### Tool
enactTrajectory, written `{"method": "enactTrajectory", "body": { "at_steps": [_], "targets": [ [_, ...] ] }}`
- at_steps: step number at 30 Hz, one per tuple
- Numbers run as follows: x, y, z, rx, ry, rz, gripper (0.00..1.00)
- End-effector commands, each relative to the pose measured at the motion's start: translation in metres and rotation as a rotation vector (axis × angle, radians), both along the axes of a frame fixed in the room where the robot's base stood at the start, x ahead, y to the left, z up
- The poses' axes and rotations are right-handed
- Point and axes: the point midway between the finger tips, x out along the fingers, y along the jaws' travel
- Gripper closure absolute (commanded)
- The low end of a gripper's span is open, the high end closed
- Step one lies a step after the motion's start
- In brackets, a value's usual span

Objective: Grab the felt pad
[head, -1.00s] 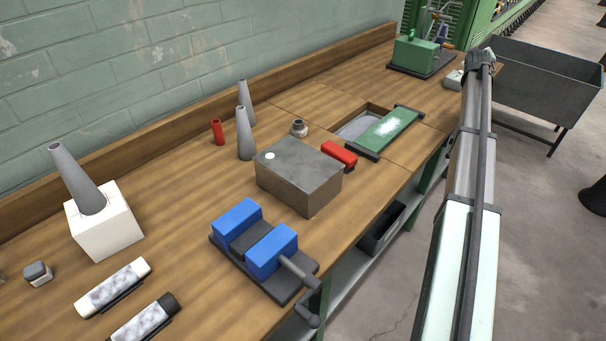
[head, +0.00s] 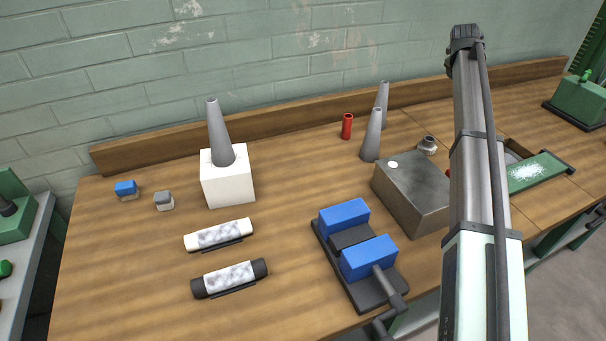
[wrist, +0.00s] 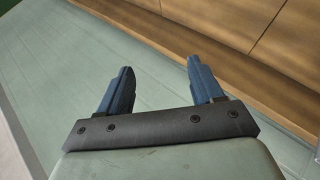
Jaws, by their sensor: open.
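No thing in view is plainly a felt pad. Two small blocks sit at the left of the bench in the head view: one with a blue top (head: 125,188) and one with a grey top (head: 164,200). A small white disc (head: 393,165) lies on a grey metal block at the right. I cannot tell which, if any, is felt. My gripper (wrist: 159,66) shows in the wrist view with its two blue fingers apart and nothing between them. Its fingers cannot be made out in the head view, where my arm rises at the right.
The wooden bench (head: 110,270) holds a white block (head: 228,185) under a grey cone, two mottled rolls (head: 219,235), a blue vise (head: 345,218), the metal block (head: 410,205), more cones (head: 372,140) and a red cylinder (head: 347,126). A wall stands behind. The front left is clear.

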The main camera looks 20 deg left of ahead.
Motion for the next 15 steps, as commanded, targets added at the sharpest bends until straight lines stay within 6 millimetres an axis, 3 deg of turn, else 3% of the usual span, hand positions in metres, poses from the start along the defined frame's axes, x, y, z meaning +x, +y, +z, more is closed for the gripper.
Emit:
{"method": "enactTrajectory", "body": {
  "at_steps": [1,3,11,15],
  "targets": [
    [-0.007,0.036,0.001,-0.009,0.022,0.041,0.34],
    [-0.017,0.078,0.000,-0.024,0.055,0.092,0.34],
    [-0.070,0.221,-0.001,-0.087,0.169,0.279,0.34],
    [-0.108,0.292,0.001,-0.124,0.225,0.380,0.34]
  ]
}}
